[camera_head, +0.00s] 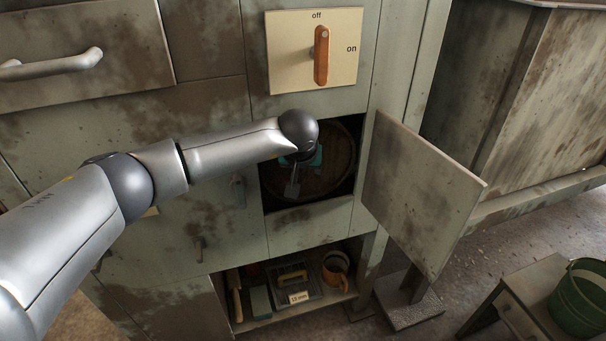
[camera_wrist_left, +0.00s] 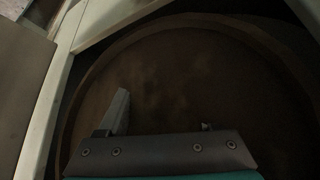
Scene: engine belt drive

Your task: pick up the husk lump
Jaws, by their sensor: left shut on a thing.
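My left gripper (camera_head: 293,188) reaches through an open hatch in the cabinet front, into a dark recess with a round brown drum or wheel (camera_head: 335,172). In the left wrist view the gripper (camera_wrist_left: 165,118) is in front of the dim brown round surface (camera_wrist_left: 180,70), with one grey finger clear and the other hardly showing. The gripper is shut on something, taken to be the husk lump. I cannot make out the lump's outline against the dark brown behind it. My right gripper is not in view.
The hatch door (camera_head: 420,195) stands open to the right. An orange switch handle (camera_head: 321,55) is above, with "off" and "on" marks. A lower shelf (camera_head: 290,312) holds a mug (camera_head: 335,272) and tools. A green bucket (camera_head: 582,300) stands on a small table at right.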

